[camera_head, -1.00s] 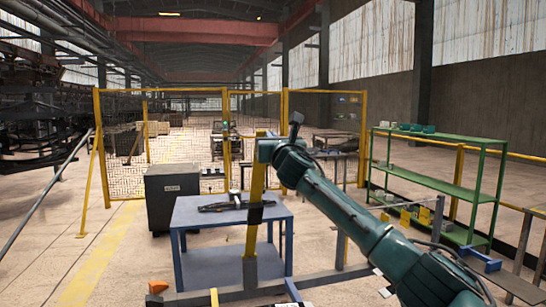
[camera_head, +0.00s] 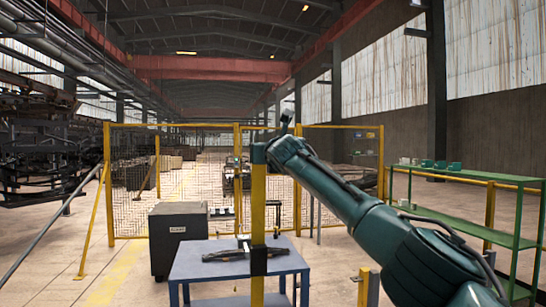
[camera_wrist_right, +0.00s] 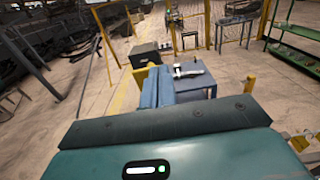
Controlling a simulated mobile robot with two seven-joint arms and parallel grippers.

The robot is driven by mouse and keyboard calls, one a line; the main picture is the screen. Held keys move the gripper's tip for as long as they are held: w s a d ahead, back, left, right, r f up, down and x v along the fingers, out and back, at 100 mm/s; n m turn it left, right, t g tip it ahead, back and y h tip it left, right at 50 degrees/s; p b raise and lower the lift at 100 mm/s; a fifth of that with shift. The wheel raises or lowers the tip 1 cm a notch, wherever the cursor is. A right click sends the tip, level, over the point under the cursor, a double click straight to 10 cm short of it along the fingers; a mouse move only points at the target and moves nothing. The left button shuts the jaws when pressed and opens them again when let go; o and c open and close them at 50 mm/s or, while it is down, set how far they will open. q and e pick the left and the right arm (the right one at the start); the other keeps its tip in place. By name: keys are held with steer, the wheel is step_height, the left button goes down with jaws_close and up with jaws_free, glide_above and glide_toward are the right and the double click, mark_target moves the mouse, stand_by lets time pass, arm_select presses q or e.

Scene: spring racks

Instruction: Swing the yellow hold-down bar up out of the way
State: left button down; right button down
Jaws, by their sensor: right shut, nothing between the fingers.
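The yellow hold-down bar (camera_head: 258,205) stands nearly upright in the middle of the head view, with a dark block low on it. My right arm comes in from the right. Its wrist end overlaps the upper part of the bar; I cannot tell whether it touches. The right gripper's fingers (camera_wrist_right: 152,88) show blue-grey in the right wrist view, shut with nothing clearly held. My left gripper is not in view.
A blue-grey table (camera_head: 205,268) with a dark object (camera_head: 228,255) on it stands behind the bar. A dark cabinet (camera_head: 178,235) is to its left. A green shelf rack (camera_head: 463,218) stands right, and yellow mesh fencing (camera_head: 205,126) behind.

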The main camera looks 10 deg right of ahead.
steer(key=shift+w, duration=0.3)
steer(key=shift+s, duration=0.1)
